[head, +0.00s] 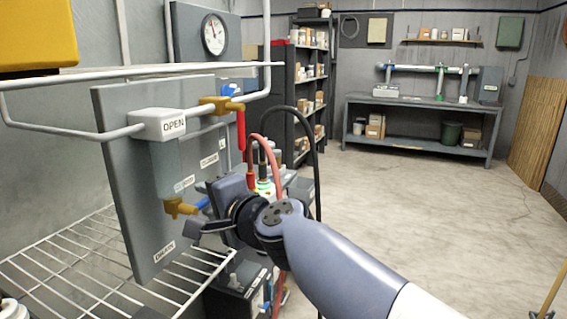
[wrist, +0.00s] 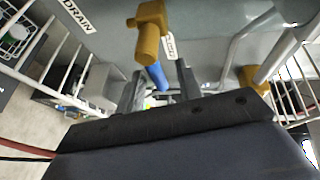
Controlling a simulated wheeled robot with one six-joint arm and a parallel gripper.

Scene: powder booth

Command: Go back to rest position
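My gripper (head: 208,224) is in front of the grey panel (head: 120,200), near its lower right side. In the wrist view my gripper (wrist: 158,84) has its two fingers apart, with a gap between them. The blue handle (wrist: 158,76) of a brass valve (wrist: 151,28) points toward this gap. I cannot tell whether a finger touches it. In the head view the brass valve (head: 178,207) and blue handle (head: 202,203) sit just above my gripper.
A white wire shelf (head: 90,270) lies below the panel. A red-handled valve (head: 240,128) and white pipes are above. Red and black hoses loop behind my arm. A dark shelving unit (head: 290,95) and a grey workbench (head: 420,105) stand behind. The floor (head: 420,200) at right is clear.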

